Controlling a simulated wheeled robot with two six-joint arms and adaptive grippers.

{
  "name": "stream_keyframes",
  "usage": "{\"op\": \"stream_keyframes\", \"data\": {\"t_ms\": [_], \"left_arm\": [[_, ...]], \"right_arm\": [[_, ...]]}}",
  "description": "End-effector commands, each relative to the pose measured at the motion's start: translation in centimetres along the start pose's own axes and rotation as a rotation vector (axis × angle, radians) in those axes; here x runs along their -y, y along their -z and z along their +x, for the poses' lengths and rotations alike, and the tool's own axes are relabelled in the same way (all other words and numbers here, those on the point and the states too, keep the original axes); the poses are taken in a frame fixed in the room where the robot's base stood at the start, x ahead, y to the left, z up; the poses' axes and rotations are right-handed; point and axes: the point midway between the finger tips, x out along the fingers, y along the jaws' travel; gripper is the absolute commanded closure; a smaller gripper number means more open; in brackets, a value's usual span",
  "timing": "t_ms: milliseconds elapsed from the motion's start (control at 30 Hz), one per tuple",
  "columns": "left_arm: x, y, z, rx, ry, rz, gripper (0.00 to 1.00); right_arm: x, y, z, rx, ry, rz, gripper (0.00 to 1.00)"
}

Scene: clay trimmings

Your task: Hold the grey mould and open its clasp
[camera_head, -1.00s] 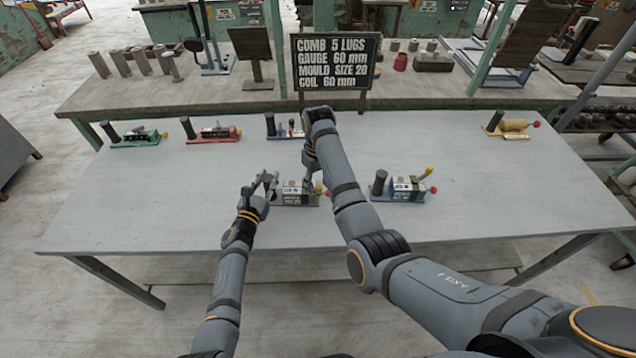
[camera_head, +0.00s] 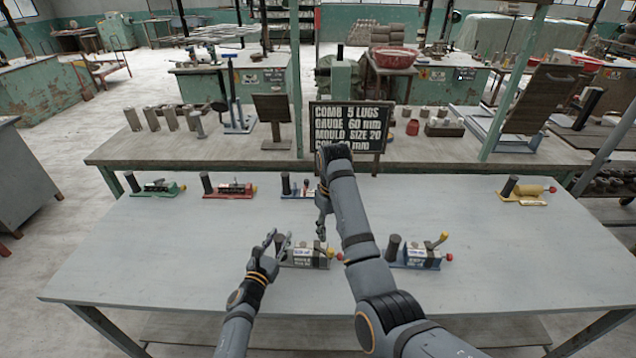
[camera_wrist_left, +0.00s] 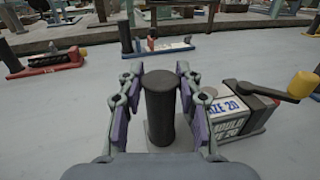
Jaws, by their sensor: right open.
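The grey mould (camera_head: 308,256) stands on the near middle of the table. It has a dark upright post at its left end and a white "SIZE 20" label, which also shows in the left wrist view (camera_wrist_left: 229,115). A lever with a yellow knob (camera_wrist_left: 302,84) sits at its right end. My left gripper (camera_head: 279,241) is open with its fingers on either side of the post (camera_wrist_left: 160,108); gaps show between pads and post. My right gripper (camera_head: 321,232) is open and empty, above and just behind the mould; its forearm passes over the mould's right side.
A blue mould (camera_head: 420,257) stands close on the right. Green (camera_head: 158,189), red (camera_head: 230,190) and blue (camera_head: 297,190) devices line the back left, a yellow one (camera_head: 527,194) the back right. A sign (camera_head: 348,127) stands behind. The table's front left is clear.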

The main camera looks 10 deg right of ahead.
Motion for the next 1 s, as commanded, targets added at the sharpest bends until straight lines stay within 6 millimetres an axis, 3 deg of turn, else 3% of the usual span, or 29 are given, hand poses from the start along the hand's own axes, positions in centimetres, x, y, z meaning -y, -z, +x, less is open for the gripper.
{"op": "stream_keyframes", "data": {"t_ms": [133, 467, 567, 800, 1000], "left_arm": [[0.0, 0.0, 0.0, 0.000, 0.000, 0.000, 0.44], [0.0, 0.1, -0.4, 0.000, 0.000, -0.001, 0.44], [0.0, 0.2, -1.9, -0.001, -0.001, -0.001, 0.44], [0.0, 0.2, -7.8, -0.003, -0.001, 0.000, 0.44], [-0.1, 0.1, -11.1, -0.001, -0.001, 0.000, 0.44]], "right_arm": [[0.0, 0.0, 0.0, 0.000, 0.000, 0.000, 0.57], [0.0, 0.0, 0.0, 0.000, 0.000, 0.000, 0.57], [0.0, 0.0, 0.0, 0.000, 0.000, 0.000, 0.57], [0.0, 0.0, 0.0, 0.000, 0.000, 0.000, 0.57], [0.0, 0.0, 0.0, 0.000, 0.000, 0.000, 0.57]]}}
